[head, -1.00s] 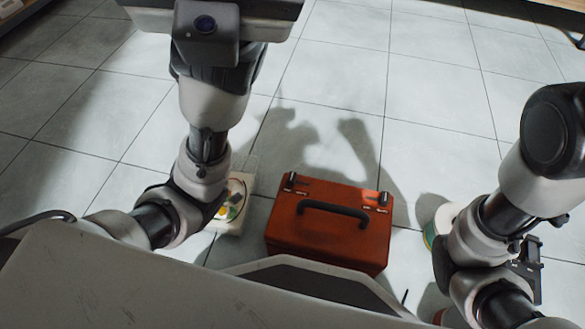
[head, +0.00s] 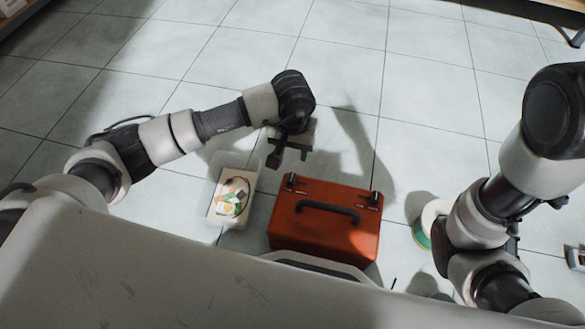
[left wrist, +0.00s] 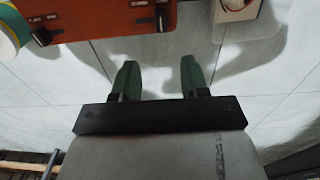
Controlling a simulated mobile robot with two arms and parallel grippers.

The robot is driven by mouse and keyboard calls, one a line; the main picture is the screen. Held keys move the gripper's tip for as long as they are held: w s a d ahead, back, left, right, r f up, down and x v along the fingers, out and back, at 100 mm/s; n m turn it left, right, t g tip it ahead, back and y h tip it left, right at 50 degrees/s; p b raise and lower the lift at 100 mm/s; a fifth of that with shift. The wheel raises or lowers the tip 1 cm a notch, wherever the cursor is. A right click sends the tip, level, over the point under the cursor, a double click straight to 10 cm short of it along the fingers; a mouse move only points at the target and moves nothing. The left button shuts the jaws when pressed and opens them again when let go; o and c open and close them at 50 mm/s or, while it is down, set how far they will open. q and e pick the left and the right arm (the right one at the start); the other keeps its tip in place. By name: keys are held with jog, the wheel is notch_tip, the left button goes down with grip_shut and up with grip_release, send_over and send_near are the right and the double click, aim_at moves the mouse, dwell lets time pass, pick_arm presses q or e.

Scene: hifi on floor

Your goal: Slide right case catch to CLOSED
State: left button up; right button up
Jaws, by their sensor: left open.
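The orange-red case (head: 325,238) stands on the floor with a dark handle (head: 328,210) on its lid. Its right catch (head: 375,198) is a dark piece at the lid's far right edge; it also shows in the left wrist view (left wrist: 41,36). The left catch (head: 292,181) sits at the far left edge, also in the left wrist view (left wrist: 161,19). I cannot tell the catches' positions. My left gripper (head: 290,156) is open and empty beyond the case's far left corner; its green fingers show apart in the left wrist view (left wrist: 157,80). My right gripper is not clearly visible.
A pale tray (head: 219,212) with small coloured items lies left of the case. A white and green round thing (head: 424,235) stands to the right, partly behind my right arm. The tiled floor beyond the case is clear.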

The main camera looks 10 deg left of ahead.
aim_at(293, 175)
pick_arm(q)
notch_tip(293, 175, down, 11)
jog(key=b, duration=0.7)
jog(key=shift+a, duration=0.1)
jog(key=shift+r, duration=0.1)
grip_shut()
